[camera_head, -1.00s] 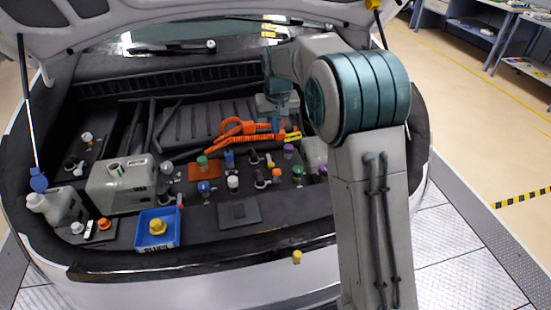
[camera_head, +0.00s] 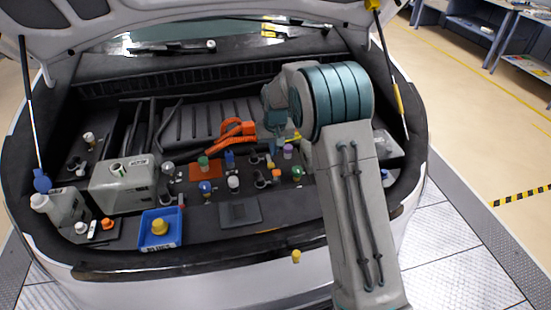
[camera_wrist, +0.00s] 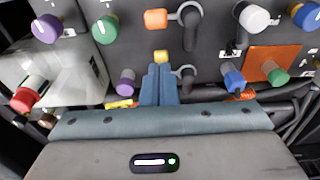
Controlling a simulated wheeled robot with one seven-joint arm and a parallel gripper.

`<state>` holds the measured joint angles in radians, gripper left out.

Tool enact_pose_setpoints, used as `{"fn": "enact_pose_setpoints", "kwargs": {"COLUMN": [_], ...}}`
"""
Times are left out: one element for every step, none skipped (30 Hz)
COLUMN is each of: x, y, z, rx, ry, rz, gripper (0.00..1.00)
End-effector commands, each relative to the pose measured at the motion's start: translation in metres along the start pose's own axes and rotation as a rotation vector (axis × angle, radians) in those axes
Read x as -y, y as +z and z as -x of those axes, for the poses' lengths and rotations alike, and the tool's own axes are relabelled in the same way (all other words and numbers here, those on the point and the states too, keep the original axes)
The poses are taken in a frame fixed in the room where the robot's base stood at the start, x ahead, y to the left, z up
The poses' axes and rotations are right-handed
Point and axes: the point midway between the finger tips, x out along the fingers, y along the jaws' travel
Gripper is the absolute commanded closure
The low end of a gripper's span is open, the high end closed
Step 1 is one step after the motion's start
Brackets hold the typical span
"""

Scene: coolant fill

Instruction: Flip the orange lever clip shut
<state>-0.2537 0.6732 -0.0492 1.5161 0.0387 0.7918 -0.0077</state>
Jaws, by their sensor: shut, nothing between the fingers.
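The orange lever clip (camera_wrist: 156,18) shows at the top of the wrist view as a small orange tab beside a dark ring fitting (camera_wrist: 190,16). In the head view its orange tab (camera_head: 276,173) is small, on the dark panel in front of my gripper. I cannot tell how far its lever stands open. My gripper (camera_wrist: 160,68) is shut and empty, its two blue fingers together. The fingertips are near a yellow tab (camera_wrist: 161,56) and apart from the orange clip. In the head view my gripper (camera_head: 271,145) is partly hidden by my arm.
Several coloured caps surround the clip, including a green cap (camera_wrist: 105,29), a white cap (camera_wrist: 254,18) and a purple cap (camera_wrist: 126,82). A large orange cable piece (camera_head: 235,138) lies left of my gripper. A blue tray (camera_head: 171,214) and grey tank (camera_head: 122,188) stand further left.

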Motion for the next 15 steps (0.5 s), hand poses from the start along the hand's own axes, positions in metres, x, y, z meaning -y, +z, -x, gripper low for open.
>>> {"fn": "enact_pose_setpoints", "kwargs": {"x": [0.000, 0.000, 0.000, 0.000, 0.000, 0.000, 0.000, 0.000, 0.000, 0.000, 0.000, 0.000, 0.000, 0.000, 0.000], "y": [0.003, 0.007, 0.011, 0.014, 0.016, 0.020, 0.021, 0.023, 0.025, 0.026, 0.027, 0.028, 0.028, 0.028, 0.029], "z": [-0.007, -0.009, -0.013, -0.015, -0.018, -0.021, -0.023, -0.025, -0.028, -0.029, -0.030, -0.031, -0.031, -0.032, -0.032], "rx": [0.004, 0.004, 0.004, 0.003, 0.002, 0.003, 0.002, 0.002, 0.002, 0.001, 0.000, 0.000, 0.000, 0.000, 0.000], "ry": [0.000, 0.000, 0.000, 0.000, 0.000, 0.000, 0.000, 0.000, 0.000, 0.000, 0.000, 0.000, 0.000, 0.000, 0.000], "rz": [0.000, 0.000, 0.000, 0.000, 0.000, 0.000, 0.000, 0.000, 0.000, 0.000, -0.001, -0.001, 0.000, 0.000, -0.001], "gripper": [1.00, 1.00, 1.00, 1.00, 1.00, 1.00, 1.00, 1.00, 1.00, 1.00, 1.00, 1.00, 1.00, 1.00, 1.00]}}
